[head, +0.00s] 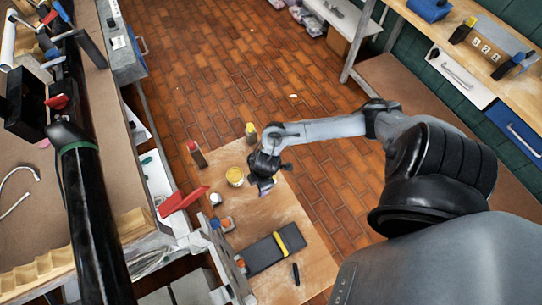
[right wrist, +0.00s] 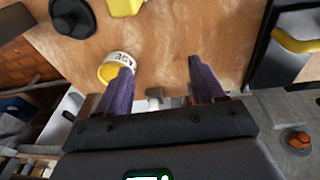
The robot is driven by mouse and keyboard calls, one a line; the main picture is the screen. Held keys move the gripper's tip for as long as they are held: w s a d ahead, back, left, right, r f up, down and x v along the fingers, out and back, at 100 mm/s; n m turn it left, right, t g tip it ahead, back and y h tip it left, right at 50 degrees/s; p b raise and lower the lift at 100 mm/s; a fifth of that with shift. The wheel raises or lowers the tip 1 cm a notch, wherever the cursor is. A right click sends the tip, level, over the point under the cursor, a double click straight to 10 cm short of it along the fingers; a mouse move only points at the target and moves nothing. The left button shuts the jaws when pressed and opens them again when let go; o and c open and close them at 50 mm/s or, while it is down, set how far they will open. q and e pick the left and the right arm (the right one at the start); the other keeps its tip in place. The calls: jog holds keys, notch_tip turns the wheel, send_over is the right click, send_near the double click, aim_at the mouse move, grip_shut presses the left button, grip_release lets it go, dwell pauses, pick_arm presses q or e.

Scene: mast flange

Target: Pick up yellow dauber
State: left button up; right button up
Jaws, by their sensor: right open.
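A small upright bottle with a yellow top (head: 251,133), apparently the yellow dauber, stands at the far edge of the low wooden table in the head view. My right gripper (head: 262,186) is nearer than it, above the table. In the right wrist view the gripper (right wrist: 162,88) has its purple fingers spread and nothing held between them.

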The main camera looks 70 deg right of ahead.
jog(key=shift+m+g+h, duration=0.3)
jog(key=shift+g+h, duration=0.1)
jog(key=shift+g, duration=0.5)
jog(key=d, duration=0.2)
jog(key=s+d, duration=0.1)
jog(key=d, duration=0.1)
jog(key=s+d, duration=0.1)
jog(key=d, duration=0.1)
jog(key=shift+d+r, duration=0.35)
jog(key=shift+r, duration=0.05)
notch_tip(320, 180, down, 4)
jog(key=shift+s+d+r+b, duration=0.1)
jog(key=shift+r+b, duration=0.15)
jog(key=shift+b, duration=0.15)
jog(key=shift+w+f+b, duration=0.15)
jog(key=shift+f+b, duration=0.35)
jog(key=shift+f, duration=0.8)
jog(key=shift+w+f+b, duration=0.1)
jog(key=shift+f+b, duration=0.4)
jog(key=shift+f, duration=1.45)
pick_arm(q)
notch_tip(320, 180, down, 2)
jog(key=shift+f, duration=0.15)
pick_arm(e)
jog(key=shift+c, duration=0.8)
jog(key=c, duration=0.9)
jog(key=shift+c, duration=0.3)
